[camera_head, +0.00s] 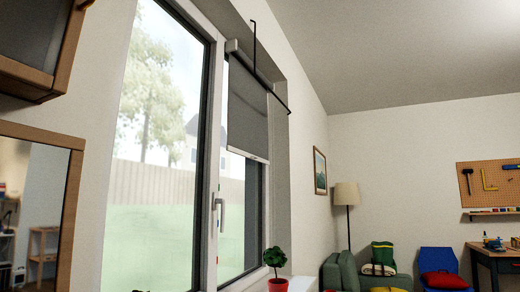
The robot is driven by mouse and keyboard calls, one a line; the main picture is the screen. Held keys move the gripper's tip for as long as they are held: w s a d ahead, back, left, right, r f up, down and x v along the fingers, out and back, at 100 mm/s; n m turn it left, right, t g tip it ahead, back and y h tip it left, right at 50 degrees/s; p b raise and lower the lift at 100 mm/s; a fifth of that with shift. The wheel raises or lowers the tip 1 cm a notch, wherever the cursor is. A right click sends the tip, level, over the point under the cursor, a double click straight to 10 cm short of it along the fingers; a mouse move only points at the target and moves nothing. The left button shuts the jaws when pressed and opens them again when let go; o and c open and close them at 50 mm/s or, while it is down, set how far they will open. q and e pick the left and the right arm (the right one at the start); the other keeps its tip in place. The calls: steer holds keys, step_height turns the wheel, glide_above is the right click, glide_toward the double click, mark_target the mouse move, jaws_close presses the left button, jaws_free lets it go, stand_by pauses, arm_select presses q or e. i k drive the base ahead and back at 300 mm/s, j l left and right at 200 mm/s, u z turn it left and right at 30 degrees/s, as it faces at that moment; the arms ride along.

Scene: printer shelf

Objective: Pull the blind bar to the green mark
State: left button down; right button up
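Neither of my grippers is in view.
A white window handle (221,214) sits left of the blind. A black rod (272,92) runs in front of the blind's top. A potted plant (276,268) stands on the sill below. A wooden-framed mirror (68,215) and cabinet (58,75) are at left.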

mark_target(246, 139)
steer(key=i+l+u, duration=0.45)
steer(key=i+l, duration=0.2)
steer(key=l, duration=0.15)
steer(key=i+l+u, duration=0.25)
steer(key=l, duration=0.2)
